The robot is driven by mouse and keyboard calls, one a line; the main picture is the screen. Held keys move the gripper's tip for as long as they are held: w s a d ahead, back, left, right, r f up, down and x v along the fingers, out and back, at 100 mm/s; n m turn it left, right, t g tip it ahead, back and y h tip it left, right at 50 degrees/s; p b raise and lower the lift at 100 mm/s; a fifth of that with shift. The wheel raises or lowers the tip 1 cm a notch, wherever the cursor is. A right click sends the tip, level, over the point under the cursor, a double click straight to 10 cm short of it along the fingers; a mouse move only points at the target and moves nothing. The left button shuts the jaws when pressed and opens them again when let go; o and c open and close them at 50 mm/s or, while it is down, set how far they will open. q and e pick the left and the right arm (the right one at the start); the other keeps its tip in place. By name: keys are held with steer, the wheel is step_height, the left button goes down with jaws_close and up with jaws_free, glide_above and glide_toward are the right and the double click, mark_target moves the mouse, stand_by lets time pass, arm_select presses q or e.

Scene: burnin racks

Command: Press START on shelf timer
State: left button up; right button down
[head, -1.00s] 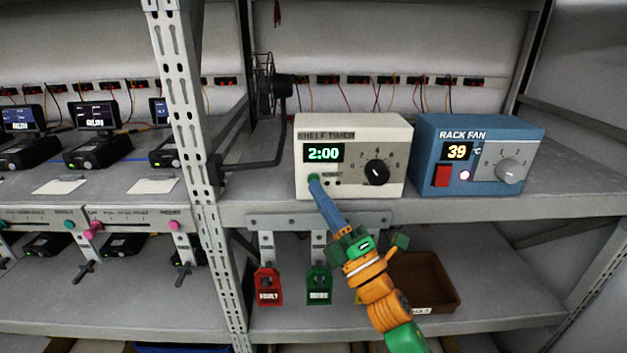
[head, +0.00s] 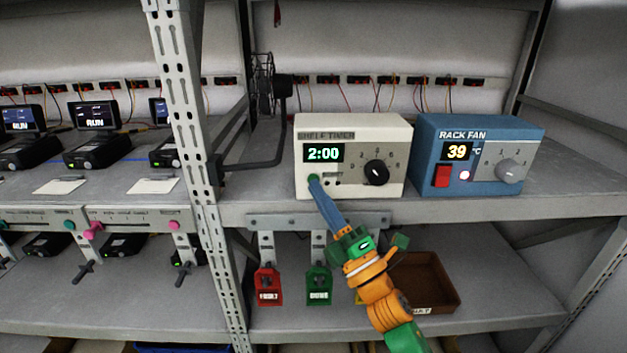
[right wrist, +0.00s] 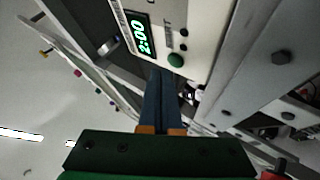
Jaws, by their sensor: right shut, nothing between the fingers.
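The cream shelf timer (head: 385,125) stands on the upper shelf and its display reads 2:00 in green. Its green button (head: 313,178) is low on the left of the front, at my fingertips; it also shows in the right wrist view (right wrist: 176,60). A black knob (head: 376,172) is on the timer's right side. My right gripper (head: 317,186) is shut and empty, its blue fingers pointing up at the button. In the right wrist view the fingertips (right wrist: 163,74) end just below and left of the button; I cannot tell whether they touch it. My left gripper is not in view.
A blue rack fan box (head: 480,128) stands right of the timer. Red (head: 268,286) and green (head: 319,284) tags hang below the shelf edge. A brown tray (head: 445,275) sits on the lower shelf. A perforated metal post (head: 185,110) rises at the left.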

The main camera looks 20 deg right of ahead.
steer(key=shift+w, duration=0.1)
steer(key=shift+w+d, duration=0.1)
steer(key=shift+w, duration=0.25)
steer(key=shift+w+d+b, duration=0.1)
steer(key=shift+w+b, duration=0.25)
steer(key=shift+b, duration=0.05)
stand_by(0.7)
stand_by(0.4)
steer(key=shift+s+a+p, duration=0.2)
steer(key=shift+s+p, duration=0.1)
steer(key=shift+s, duration=0.5)
steer(key=s, duration=0.2)
steer(key=s+a+p, duration=0.1)
steer(key=s, duration=0.1)
steer(key=shift+s+a, duration=0.2)
steer(key=shift+s, duration=0.2)
